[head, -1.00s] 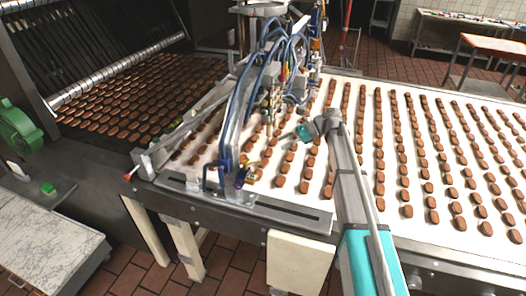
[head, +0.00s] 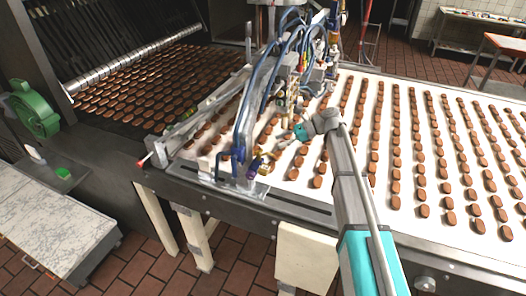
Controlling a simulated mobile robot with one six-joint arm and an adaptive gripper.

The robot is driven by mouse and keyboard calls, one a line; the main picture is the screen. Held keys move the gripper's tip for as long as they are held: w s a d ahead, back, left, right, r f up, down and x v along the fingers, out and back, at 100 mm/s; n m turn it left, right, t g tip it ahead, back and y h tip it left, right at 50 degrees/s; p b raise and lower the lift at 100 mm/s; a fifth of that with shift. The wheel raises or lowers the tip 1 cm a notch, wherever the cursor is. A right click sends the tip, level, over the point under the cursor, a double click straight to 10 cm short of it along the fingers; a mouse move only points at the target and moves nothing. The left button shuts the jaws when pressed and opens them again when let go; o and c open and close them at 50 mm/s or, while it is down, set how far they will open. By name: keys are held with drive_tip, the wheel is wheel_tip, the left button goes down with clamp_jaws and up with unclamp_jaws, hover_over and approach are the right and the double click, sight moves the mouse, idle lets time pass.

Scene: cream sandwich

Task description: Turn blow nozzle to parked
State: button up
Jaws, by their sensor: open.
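My gripper (head: 284,139) is at the end of my arm, over the white belt and beside the depositing machine (head: 287,75) with its blue hoses. It is small in the picture; its jaws look open, with nothing seen between them. A small brass and purple fitting (head: 262,165) sits low at the machine's front end, below and left of my gripper, apart from it. I cannot tell for sure which fitting is the blow nozzle, nor how it is turned.
Rows of brown biscuits lie on the white belt (head: 337,178) under and right of my arm. A metal front rail (head: 300,207) runs along the near edge. A dark oven conveyor with biscuits (head: 150,85) and a marble-topped table (head: 45,220) are at left.

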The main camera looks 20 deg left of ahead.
sight(260, 149)
drive_tip(key=shift+b+x, duration=1.15)
drive_tip(key=shift+x, duration=2.35)
